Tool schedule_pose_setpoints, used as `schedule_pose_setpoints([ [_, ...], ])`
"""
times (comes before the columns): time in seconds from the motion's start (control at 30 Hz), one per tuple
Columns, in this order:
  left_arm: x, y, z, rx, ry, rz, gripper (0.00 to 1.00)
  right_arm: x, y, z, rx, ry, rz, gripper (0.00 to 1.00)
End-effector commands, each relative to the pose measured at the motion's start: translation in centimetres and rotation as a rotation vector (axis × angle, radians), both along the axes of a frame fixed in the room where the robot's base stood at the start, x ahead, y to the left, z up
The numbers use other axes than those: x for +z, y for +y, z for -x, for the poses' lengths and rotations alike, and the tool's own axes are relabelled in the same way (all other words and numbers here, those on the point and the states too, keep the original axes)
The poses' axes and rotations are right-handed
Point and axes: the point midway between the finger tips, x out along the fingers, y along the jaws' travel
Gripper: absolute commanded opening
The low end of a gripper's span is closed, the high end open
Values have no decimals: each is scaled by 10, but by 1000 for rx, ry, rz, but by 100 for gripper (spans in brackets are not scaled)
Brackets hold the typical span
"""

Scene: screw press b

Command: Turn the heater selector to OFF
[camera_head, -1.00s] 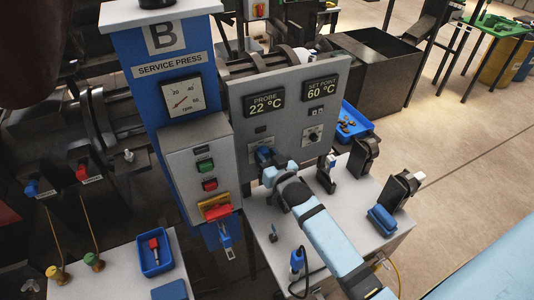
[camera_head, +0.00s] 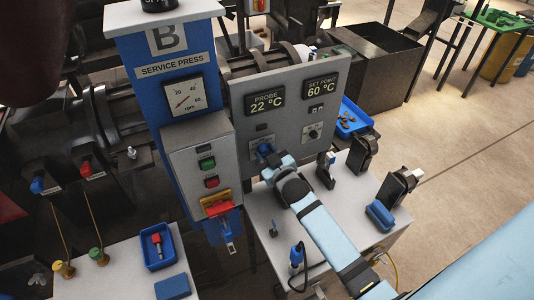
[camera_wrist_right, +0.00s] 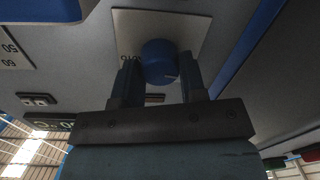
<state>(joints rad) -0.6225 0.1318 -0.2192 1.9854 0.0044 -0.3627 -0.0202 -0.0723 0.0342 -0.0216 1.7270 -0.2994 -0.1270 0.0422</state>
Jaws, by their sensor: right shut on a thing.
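The heater selector is a blue round knob (camera_wrist_right: 160,62) on a pale plate on the grey control panel, seen close in the right wrist view. A short light mark shows on its edge at the lower right of that view. Small lettering beside it is partly covered by a finger and cannot be read. In the head view the knob (camera_head: 264,148) is partly hidden by my right gripper (camera_head: 269,158). My right gripper (camera_wrist_right: 159,72) has one finger on each side of the knob and is shut on it. My left gripper is not in view.
The panel (camera_head: 290,115) has displays reading PROBE 22 °C and SET POINT 60 °C, and a second, black dial (camera_head: 314,131). Left is a box (camera_head: 190,145) with green and red buttons on the blue column. Blue bins and black holders stand around the white bench (camera_head: 265,240).

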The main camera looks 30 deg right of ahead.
Motion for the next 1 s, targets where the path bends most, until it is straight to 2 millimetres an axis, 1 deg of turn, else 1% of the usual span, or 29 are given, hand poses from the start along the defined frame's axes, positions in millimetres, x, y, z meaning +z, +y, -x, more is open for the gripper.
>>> schedule_pose_setpoints([
  [0.17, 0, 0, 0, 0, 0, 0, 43, 0, 0, 0, 0, 0, 2, 15],
  [0.2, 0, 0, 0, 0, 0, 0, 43, 0, 0, 0, 0, 0, 2, 41],
  [0.27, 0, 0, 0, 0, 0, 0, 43, 0, 0, 0, 0, 0, 2, 54],
  [0.3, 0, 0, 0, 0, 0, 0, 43, 0, 0, 0, 0, 0, 2, 64],
  [0.57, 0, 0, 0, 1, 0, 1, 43, 0, 0, 0, 0, 0, 1, 64],
  [0.67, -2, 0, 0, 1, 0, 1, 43, -1, 0, 5, 0, 0, 0, 64],
  [0.77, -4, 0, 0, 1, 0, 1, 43, -2, 0, 18, 0, 1, 0, 64],
  [0.87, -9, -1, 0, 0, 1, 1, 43, -2, 1, 38, 0, 1, 0, 64],
  [1.0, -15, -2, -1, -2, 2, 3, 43, -1, 1, 72, 1, 1, 1, 64],
])
